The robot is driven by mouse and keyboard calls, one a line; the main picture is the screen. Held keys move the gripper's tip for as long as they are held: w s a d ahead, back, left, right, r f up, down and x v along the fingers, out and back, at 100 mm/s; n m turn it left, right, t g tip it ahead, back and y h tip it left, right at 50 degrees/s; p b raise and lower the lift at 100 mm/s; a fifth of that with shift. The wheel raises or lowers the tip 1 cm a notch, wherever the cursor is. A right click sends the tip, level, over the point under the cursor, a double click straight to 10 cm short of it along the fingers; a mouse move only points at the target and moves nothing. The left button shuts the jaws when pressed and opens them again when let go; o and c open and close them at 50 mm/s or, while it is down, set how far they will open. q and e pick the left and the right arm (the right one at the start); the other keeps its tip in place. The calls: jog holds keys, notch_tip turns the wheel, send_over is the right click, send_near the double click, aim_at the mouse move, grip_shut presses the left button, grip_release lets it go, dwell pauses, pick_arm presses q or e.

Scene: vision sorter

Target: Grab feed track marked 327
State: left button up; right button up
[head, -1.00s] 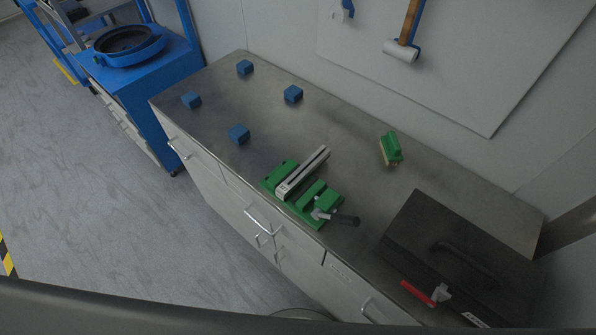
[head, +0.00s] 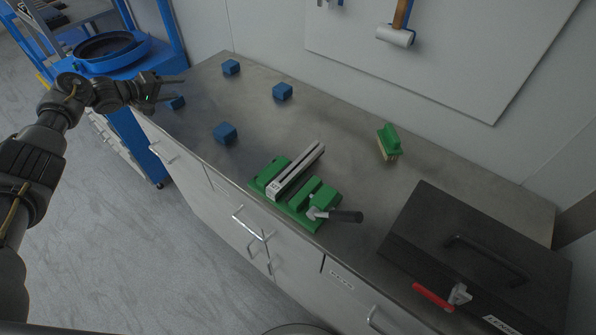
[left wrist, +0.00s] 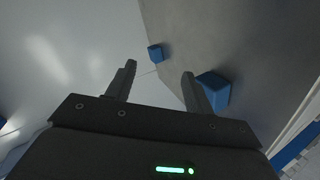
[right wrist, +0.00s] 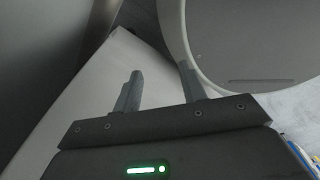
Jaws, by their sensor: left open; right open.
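A grey feed track (head: 296,170) with a slot along it lies in a green vise (head: 300,200) near the front edge of the steel cabinet top. A marking shows on its near end, too small to read. My left gripper (head: 186,88) is open and empty at the far left of the cabinet, above a blue block (head: 176,102), well away from the track. In the left wrist view my left gripper (left wrist: 158,78) has its fingers apart, with blue blocks beyond. My right gripper (right wrist: 160,75) is open and empty in the right wrist view and does not show in the head view.
More blue blocks (head: 224,132) stand on the left of the steel top (head: 340,130). A black toolbox (head: 480,250) fills the right end. The vise handle (head: 345,216) sticks out to the right.

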pick_arm(q)
jog(key=s+d+r+m+g+h, duration=0.1)
jog(key=d+r+m+g, duration=0.15)
jog(key=d, duration=0.85)
jog(key=s+d+r+m+g+h, duration=0.1)
jog(key=d+r+m+g+h, duration=0.2)
jog(key=d, duration=0.8)
jog(key=m+g+y, duration=0.5)
jog(key=m+y, duration=0.2)
jog(key=y, duration=0.5)
send_near(302, 161)
notch_tip(302, 161, down, 3)
jog(key=shift+a+f+p, duration=0.15)
jog(key=shift+f+p, duration=0.05)
jog(key=shift+p, duration=0.2)
jog(key=shift+f, duration=0.6)
jog(key=shift+s+f+p, duration=0.1)
jog(key=shift+f+p, duration=0.05)
jog(key=shift+p, duration=0.15)
notch_tip(302, 161, down, 3)
jog(key=shift+f+p, duration=0.25)
jog(key=shift+p, duration=0.7)
jog(key=shift+d+f, duration=0.25)
jog(key=shift+f, duration=0.45)
jog(key=c, duration=1.1)
grip_shut()
pick_arm(e)
jog(key=r, duration=0.3)
jog(key=shift+s+d+r, duration=0.15)
jog(key=shift+s+d, duration=0.15)
